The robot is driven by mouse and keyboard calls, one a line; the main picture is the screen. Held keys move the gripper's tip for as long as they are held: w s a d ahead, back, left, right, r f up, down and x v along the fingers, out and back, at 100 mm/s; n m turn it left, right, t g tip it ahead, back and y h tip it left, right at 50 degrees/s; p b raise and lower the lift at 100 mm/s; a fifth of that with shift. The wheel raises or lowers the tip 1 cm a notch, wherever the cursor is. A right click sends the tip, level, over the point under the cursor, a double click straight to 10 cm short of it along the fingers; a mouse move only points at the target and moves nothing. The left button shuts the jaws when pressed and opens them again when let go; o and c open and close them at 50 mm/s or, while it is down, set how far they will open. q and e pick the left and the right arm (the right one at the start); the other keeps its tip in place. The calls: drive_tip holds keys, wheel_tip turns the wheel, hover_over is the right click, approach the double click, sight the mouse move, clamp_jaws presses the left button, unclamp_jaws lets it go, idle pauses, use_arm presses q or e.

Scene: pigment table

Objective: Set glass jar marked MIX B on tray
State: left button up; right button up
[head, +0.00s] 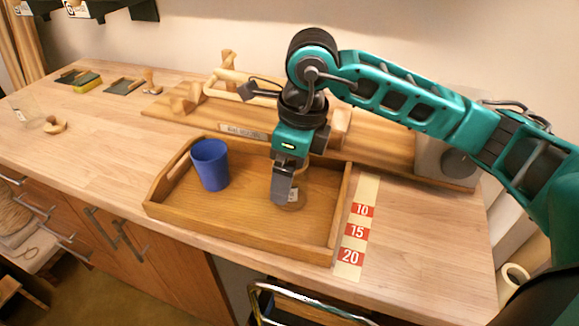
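The wooden tray (236,221) lies on the workbench with a blue cup (210,166) in its left part. A glass jar (292,204) with a brownish base and a small pale label is in the tray's right part, upright and seemingly on its floor. The label is too small to read. My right gripper (283,188) points down at the jar and hides much of it. Its near finger overlaps the jar, and I cannot tell whether the fingers press on it. My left gripper is out of view.
A strip marked 10, 15, 20 (357,232) lies right of the tray. A wooden rack (190,112) stands behind it. A clear glass vessel (26,109) stands far left. The bench left of the tray (100,145) is mostly clear.

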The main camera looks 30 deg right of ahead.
drive_tip(key=r, duration=0.4)
drive_tip(key=s+d+r, duration=0.1)
drive_tip(key=r, duration=0.7)
drive_tip(key=shift+s+d+r+p, duration=0.1)
drive_tip(key=shift+s+d+p, duration=0.05)
drive_tip(key=shift+p, duration=0.25)
